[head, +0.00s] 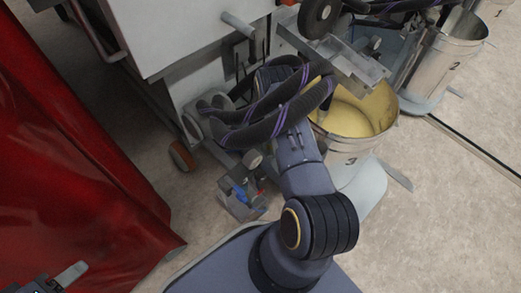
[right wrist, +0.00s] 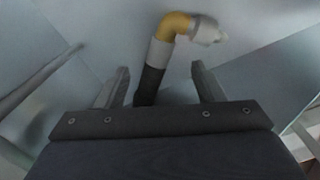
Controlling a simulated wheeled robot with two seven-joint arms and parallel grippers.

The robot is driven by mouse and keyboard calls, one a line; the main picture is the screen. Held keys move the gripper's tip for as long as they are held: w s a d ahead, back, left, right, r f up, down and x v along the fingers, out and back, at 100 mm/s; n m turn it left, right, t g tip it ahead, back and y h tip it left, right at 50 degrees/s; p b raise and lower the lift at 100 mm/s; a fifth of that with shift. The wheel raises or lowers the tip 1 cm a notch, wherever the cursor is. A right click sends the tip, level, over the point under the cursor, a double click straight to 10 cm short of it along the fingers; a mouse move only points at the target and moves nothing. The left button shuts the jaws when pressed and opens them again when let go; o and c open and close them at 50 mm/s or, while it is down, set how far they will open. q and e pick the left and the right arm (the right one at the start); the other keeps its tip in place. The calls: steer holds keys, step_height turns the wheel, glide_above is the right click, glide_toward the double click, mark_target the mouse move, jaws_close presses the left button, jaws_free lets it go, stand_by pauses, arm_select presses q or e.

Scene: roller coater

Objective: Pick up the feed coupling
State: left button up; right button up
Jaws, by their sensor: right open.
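In the right wrist view, a pipe piece that looks like the feed coupling (right wrist: 172,27) has a yellow elbow, a light grey collar and a grey end pointing right. A dark hose runs down from its collar. My right gripper (right wrist: 160,70) is open. Its two fingers stand on either side of the dark hose and collar, with gaps on both sides, and the elbow lies beyond the fingertips. In the head view my right arm and its hoses hide the right gripper and the coupling. My left gripper (head: 62,278) shows only partly at the bottom left corner, with one finger visible.
A metal bucket (head: 377,139) marked 3, with yellow liquid, stands right of my right arm. Another bucket (head: 437,67) stands behind it. A white machine cabinet (head: 190,35) is at the back left. A small box of parts (head: 243,203) and a red curtain (head: 70,150) are left of the arm.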

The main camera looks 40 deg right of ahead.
step_height(320, 180, down, 5)
steer(key=b, duration=0.3)
steer(key=shift+f, duration=0.1)
steer(key=shift+d, duration=0.1)
steer(key=c, duration=1.2)
